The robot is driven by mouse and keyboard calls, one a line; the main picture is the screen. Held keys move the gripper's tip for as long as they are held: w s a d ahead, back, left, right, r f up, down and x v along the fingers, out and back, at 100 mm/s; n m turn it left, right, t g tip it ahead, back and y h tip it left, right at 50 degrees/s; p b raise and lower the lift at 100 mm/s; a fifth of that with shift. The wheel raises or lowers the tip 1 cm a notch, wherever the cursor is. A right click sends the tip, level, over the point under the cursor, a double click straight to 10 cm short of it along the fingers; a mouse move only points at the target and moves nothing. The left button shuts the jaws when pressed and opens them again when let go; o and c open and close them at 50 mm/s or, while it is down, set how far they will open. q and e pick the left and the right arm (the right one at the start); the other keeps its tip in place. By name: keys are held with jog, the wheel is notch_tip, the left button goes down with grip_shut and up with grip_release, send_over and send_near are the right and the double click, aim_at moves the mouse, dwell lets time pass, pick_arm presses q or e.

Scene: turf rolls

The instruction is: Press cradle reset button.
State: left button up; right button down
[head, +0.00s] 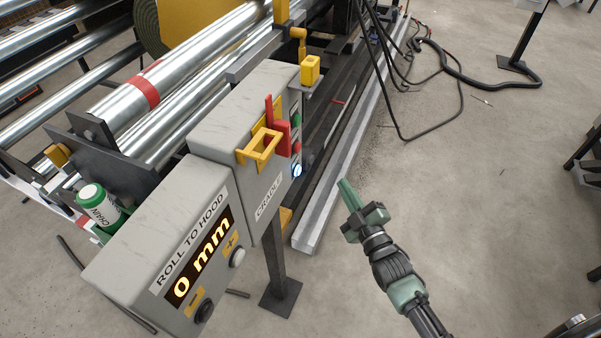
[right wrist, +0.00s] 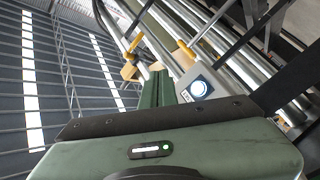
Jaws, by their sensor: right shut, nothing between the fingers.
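The grey box labelled CRADLE (head: 232,128) stands on a post at the centre of the head view. On its right-hand face sit a green button (head: 296,119), a red button (head: 297,147) and a lit bluish-white button (head: 297,170). The lit button also shows in the right wrist view (right wrist: 199,88), just right of my fingertips. My right gripper (head: 349,193) is shut and empty, to the right of the box and apart from it, fingers pointing up and left. My left gripper is not in view.
A red lever with a yellow guard (head: 259,146) sticks out from the box front. A ROLL TO HOOD box (head: 165,258) reading 0 mm is at front left. Metal rollers (head: 185,63) lie behind. Black cables (head: 404,90) hang at the back.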

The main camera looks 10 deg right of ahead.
aim_at(297, 171)
jog(key=w+a+b, duration=0.2)
jog(key=w+a, duration=0.3)
jog(key=a, duration=0.2)
jog(key=shift+a, duration=0.2)
dwell(2.2)
jog(key=shift+w+a, duration=0.2)
jog(key=shift+a, duration=0.15)
jog(key=shift+w+a, duration=0.25)
jog(key=shift+a, duration=0.1)
dwell(0.9)
jog(key=shift+s+d, duration=0.5)
jog(key=shift+d, duration=0.2)
